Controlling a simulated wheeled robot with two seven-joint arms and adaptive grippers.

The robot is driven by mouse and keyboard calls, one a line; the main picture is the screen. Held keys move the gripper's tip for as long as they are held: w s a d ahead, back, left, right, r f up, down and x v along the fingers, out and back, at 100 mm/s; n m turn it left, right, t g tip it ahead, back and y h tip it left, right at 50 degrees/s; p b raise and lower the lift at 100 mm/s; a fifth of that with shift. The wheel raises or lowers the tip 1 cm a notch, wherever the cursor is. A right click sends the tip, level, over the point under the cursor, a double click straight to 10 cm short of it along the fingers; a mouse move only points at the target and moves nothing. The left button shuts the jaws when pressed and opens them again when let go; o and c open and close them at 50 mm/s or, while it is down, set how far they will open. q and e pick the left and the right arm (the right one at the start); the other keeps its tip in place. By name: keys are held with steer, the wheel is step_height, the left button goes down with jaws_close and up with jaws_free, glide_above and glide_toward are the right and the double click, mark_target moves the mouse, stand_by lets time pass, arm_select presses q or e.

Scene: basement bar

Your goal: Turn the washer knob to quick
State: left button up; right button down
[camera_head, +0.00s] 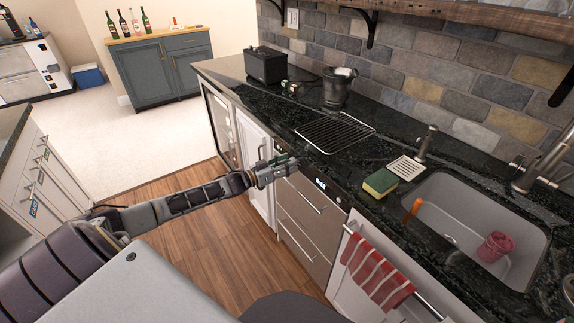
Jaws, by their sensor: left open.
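A steel-fronted appliance (309,222) with two drawer handles sits under the dark counter, right of centre. I take it to be the washer. Its narrow top panel carries a small lit display (320,184). I cannot make out a knob; part of the panel's left end is hidden behind my left gripper. My left gripper (287,166) is open and empty, at the upper left of this front, just below the counter edge. I cannot tell whether it touches the panel. My right gripper is out of view.
The counter holds a wire rack (335,131), a dark pot (338,88), a black bin (265,66) and a sponge (380,183). A sink (455,204) lies at right. A striped towel (376,270) hangs below it. The wooden floor (215,240) before the appliance is clear.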

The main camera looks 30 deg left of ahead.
arm_select(q)
steer(key=shift+c, duration=0.3)
steer(key=c, duration=1)
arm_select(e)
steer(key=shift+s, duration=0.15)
